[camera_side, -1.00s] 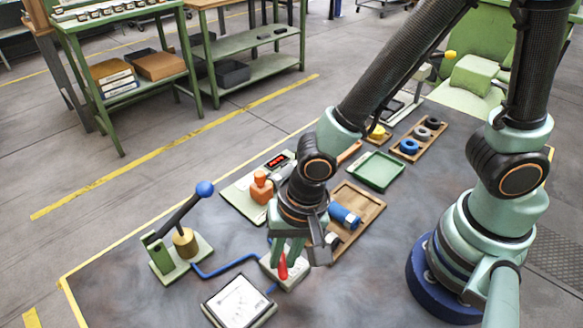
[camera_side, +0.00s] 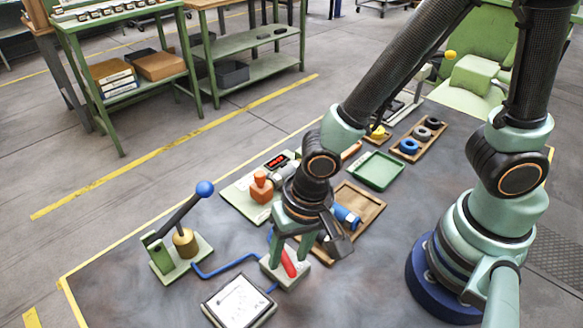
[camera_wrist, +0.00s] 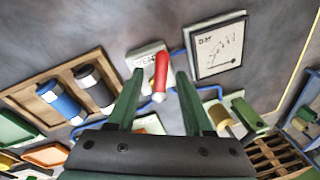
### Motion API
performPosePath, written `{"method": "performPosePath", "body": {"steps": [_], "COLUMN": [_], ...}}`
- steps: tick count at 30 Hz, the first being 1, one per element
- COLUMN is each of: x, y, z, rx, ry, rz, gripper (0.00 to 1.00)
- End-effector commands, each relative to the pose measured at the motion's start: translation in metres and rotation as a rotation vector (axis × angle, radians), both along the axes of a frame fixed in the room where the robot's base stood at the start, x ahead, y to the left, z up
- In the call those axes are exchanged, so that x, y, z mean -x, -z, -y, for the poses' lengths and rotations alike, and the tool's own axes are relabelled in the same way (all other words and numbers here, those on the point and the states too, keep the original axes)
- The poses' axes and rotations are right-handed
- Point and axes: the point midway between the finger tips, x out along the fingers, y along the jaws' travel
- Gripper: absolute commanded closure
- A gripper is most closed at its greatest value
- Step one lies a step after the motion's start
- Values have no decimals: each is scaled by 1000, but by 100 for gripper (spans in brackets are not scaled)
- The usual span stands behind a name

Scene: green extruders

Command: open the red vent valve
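The red vent valve handle (camera_side: 289,263) sits on a pale block (camera_side: 272,272) near the front of the bench, and leans in the side view. In the wrist view the red handle (camera_wrist: 161,75) points nearly straight up the picture, beside a pale label on the block (camera_wrist: 143,55). My gripper (camera_side: 287,257) is low over the block, with one green finger on each side of the handle. In the wrist view the fingers of my gripper (camera_wrist: 160,82) stand apart, with a visible gap on both sides of the handle. The handle's pivot is partly hidden.
A gauge panel (camera_side: 240,300) lies close in front of the valve. A blue-knobbed lever (camera_side: 204,189) stands to the left. A wooden tray (camera_side: 366,204) with cylinders is just right of my gripper. A blue pipe (camera_side: 225,266) runs along the bench.

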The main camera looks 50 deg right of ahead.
Motion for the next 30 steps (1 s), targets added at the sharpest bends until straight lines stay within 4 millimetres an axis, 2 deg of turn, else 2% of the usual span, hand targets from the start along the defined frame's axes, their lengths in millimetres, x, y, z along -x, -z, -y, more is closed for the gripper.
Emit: {"method": "performPosePath", "body": {"steps": [11, 17, 30], "x": [1, 4, 12], "y": [-8, -30, -94], "z": [0, 2, 10], "rx": [-2, -4, -4], "ry": [-2, -2, -1], "rz": [2, 4, 5], "gripper": [49, 49, 49]}}
